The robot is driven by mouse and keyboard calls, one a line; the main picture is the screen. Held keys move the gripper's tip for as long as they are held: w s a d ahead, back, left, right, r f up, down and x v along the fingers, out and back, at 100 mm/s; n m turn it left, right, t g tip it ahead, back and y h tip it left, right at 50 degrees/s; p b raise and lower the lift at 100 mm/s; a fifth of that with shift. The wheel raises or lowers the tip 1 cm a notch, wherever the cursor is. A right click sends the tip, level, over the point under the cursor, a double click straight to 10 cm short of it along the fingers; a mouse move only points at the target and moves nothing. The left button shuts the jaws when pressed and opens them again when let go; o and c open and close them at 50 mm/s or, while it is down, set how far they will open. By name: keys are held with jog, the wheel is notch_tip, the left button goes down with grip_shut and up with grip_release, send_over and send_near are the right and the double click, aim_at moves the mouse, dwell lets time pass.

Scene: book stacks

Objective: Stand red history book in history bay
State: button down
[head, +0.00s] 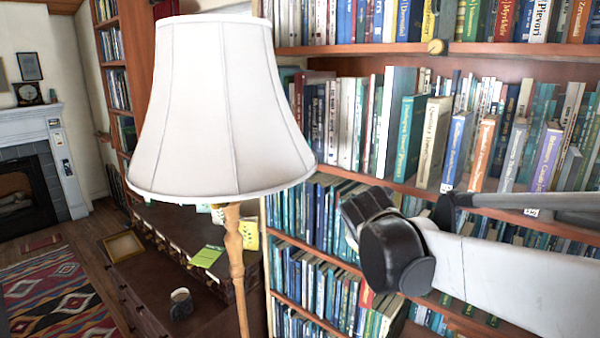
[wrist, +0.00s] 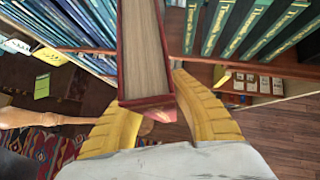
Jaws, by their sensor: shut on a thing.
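A red book (wrist: 145,55) is in the wrist view, its pale page block edged by dark red covers. It points away from my wrist, up the picture. My gripper (wrist: 153,98) has yellow ribbed fingers and is shut on the near end of this book, one finger on each side. In the head view my dark wrist is in front of the right bookcase (head: 350,263); my fingers and the held book are not clearly visible there. No label tells me which bay is the history bay.
Rows of blue and green books fill the bookcase, close around the held book in the wrist view. A white-shaded lamp (head: 222,110) stands left of my arm. A dark cabinet (head: 135,270) with a mug (head: 181,303) is behind it. A patterned rug (head: 60,295) lies at left.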

jog(key=s+d+f+b, duration=0.1)
jog(key=f+b, duration=0.3)
jog(key=f, duration=0.5)
jog(key=s+d+f+n+b, duration=0.1)
jog(key=s+f+b, duration=0.2)
jog(key=f, duration=0.6)
jog(key=shift+s+t+y+b, duration=0.3)
jog(key=shift+s+b, duration=0.1)
jog(key=shift+b, duration=0.65)
jog(key=shift+f, duration=0.1)
